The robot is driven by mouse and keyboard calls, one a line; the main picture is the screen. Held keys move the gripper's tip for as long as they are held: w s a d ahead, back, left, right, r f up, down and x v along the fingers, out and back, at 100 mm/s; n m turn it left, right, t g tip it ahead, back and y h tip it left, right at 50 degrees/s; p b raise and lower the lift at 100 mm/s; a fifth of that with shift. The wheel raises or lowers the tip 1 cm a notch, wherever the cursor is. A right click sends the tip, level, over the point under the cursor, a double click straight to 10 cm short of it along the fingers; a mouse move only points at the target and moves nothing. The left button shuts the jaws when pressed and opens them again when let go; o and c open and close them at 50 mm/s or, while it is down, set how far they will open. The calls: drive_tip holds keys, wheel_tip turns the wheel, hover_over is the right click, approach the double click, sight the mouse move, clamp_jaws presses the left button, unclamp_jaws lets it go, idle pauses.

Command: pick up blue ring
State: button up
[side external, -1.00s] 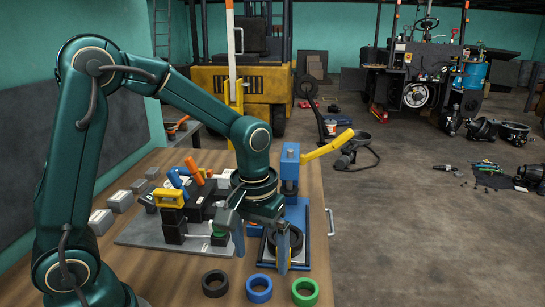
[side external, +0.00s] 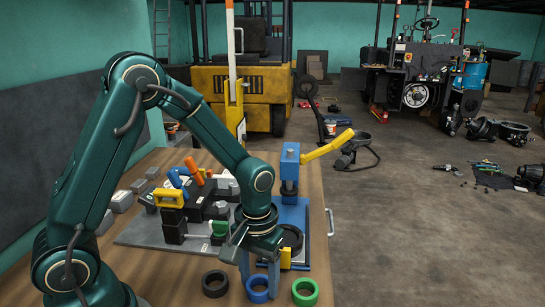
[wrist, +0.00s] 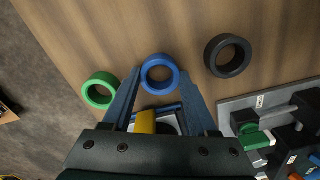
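The blue ring (side external: 257,297) lies flat on the wooden table near its front edge, between a black ring (side external: 215,290) and a green ring (side external: 305,299). My gripper (side external: 259,287) is open and points down over the blue ring, with a finger on either side. In the wrist view the blue ring (wrist: 158,90) appears between the two fingertips, with a gap around it. Whether the fingertips reach down to table level is hard to tell. The black ring (wrist: 213,61) and green ring (wrist: 91,99) lie outside the fingers.
A blue press (side external: 290,190) with a yellow lever (side external: 328,145) stands behind my gripper, with a black round part (side external: 292,238) on its base. A grey plate (side external: 150,236) holding several dark parts lies to the left. Bare table (wrist: 115,35) surrounds the rings.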

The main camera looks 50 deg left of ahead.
drive_tip(key=c, duration=0.7)
drive_tip(key=shift+r, duration=0.1)
